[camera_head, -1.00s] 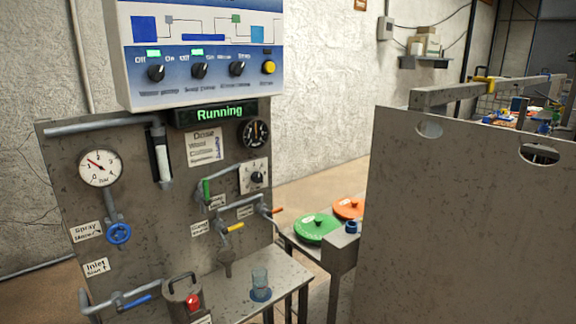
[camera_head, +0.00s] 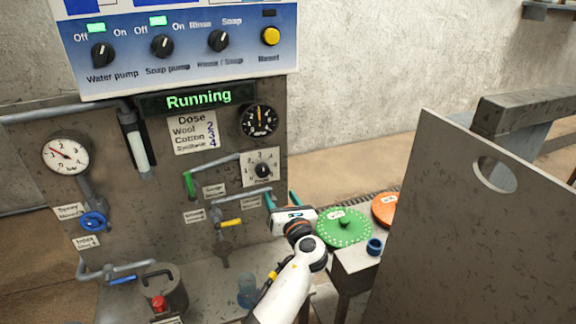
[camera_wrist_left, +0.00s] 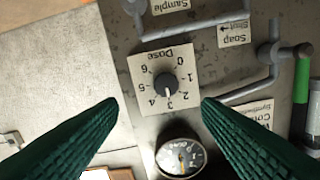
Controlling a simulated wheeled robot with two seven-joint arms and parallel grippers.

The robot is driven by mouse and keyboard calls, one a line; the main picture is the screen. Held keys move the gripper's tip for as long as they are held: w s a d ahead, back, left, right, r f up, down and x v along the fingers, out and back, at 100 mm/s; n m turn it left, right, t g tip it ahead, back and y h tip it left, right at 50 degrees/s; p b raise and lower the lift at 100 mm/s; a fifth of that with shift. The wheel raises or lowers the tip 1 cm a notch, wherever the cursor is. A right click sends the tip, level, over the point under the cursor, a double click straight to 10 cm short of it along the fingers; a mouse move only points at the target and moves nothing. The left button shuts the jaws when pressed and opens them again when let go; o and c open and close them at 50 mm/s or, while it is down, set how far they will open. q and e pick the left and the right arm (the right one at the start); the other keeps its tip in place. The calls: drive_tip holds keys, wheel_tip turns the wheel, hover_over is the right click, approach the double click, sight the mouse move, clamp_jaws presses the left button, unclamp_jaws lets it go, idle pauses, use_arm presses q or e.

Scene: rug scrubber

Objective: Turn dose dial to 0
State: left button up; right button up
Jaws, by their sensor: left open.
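The dose dial (camera_head: 263,170) is a dark round knob on a white numbered plate, low on the right of the grey panel. In the left wrist view the dial (camera_wrist_left: 167,84) appears upside down, and its white mark points at about 3. The 0 (camera_wrist_left: 179,62) is printed on the plate's edge. My left gripper (camera_head: 282,200) is open and empty, below and to the right of the dial in the head view. In the left wrist view its green fingers (camera_wrist_left: 160,103) spread on either side of the dial, apart from it. My right gripper is not in view.
A dark gauge (camera_head: 259,121) sits above the dial. A pipe with a yellow-handled valve (camera_head: 231,222) runs below it. A green lid (camera_head: 343,228) and an orange lid (camera_head: 385,209) lie to the right. A glass (camera_head: 247,290) stands on the shelf below.

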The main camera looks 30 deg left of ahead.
sight(264, 174)
use_arm(q)
drive_tip(key=x, duration=0.3)
drive_tip(key=p+x, duration=0.1)
drive_tip(key=x, duration=0.6)
drive_tip(key=shift+s+a+r+p, duration=0.15)
drive_tip(key=shift+a+p, duration=0.2)
drive_tip(key=shift+a, duration=0.25)
drive_tip(key=shift+w+a, duration=0.2)
drive_tip(key=shift+a, duration=0.2)
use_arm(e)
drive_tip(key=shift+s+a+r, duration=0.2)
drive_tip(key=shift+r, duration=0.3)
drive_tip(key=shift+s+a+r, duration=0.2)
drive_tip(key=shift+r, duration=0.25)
use_arm(q)
drive_tip(key=shift+w, duration=0.1)
drive_tip(key=c, duration=1)
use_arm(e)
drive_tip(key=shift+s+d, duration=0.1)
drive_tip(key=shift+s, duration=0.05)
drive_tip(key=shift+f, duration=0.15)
